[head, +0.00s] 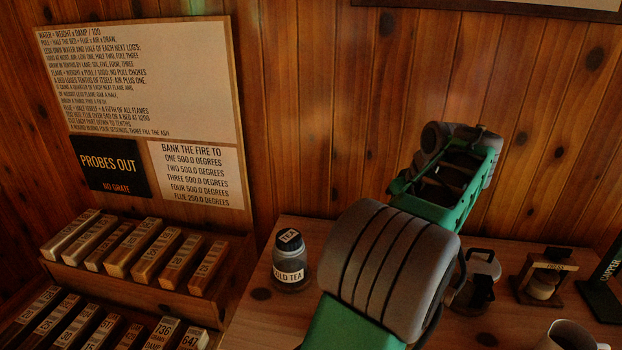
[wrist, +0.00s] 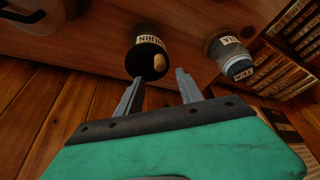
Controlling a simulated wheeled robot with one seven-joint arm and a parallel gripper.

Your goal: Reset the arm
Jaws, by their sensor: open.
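My gripper (wrist: 160,75) is open in the wrist view, its two grey fingers apart with nothing seen held between them. A dark round container (wrist: 147,60) with a partly readable label ending in "URN" shows beyond the fingertips; whether they touch it I cannot tell. My green and grey arm fills the middle and right of the head view, raised in front of the wall and over the table. The gripper's fingers cannot be made out in the head view.
A tea jar (head: 290,262) stands on the wooden table (head: 262,322), left of my arm; it also shows in the wrist view (wrist: 231,54). Racks of numbered blocks (head: 150,255) are at left. A press (head: 543,278) and a mug (head: 570,338) are at right.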

